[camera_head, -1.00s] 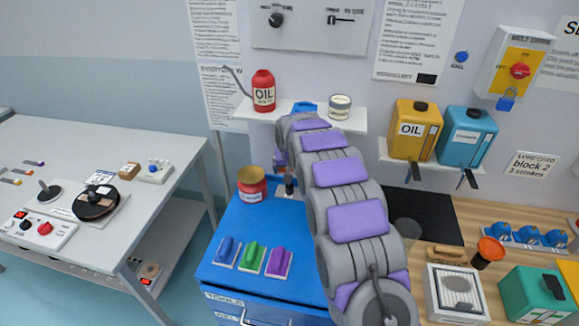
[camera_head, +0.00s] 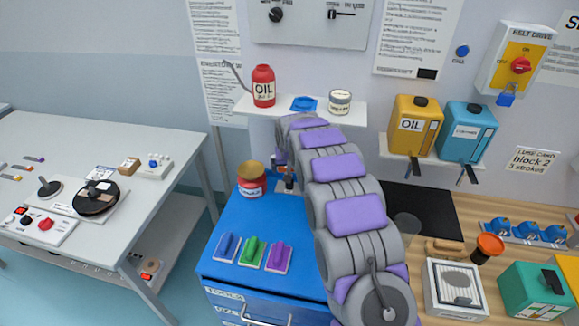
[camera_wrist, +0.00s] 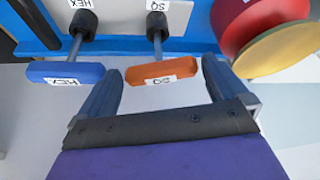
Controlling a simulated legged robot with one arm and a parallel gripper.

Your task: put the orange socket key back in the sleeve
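In the wrist view the orange socket key (camera_wrist: 162,73), its handle marked SQ, lies between the two fingers of my gripper (camera_wrist: 160,80). The fingers are apart, one near each end of the handle, with narrow gaps showing. The key's dark shaft runs into a dark round collar, the sleeve (camera_wrist: 156,22), under an SQ label. A blue key (camera_wrist: 66,73) marked HEX sits the same way in the collar to its left, close to my left finger. In the head view my arm hides most of the gripper and the keys.
A red jar with a tan lid (camera_wrist: 258,35) stands close to my right finger; it also shows in the head view (camera_head: 251,182). The blue cabinet top (camera_head: 225,215) holds several coloured blocks in front. A shelf (camera_head: 245,108) with an oil can is above.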

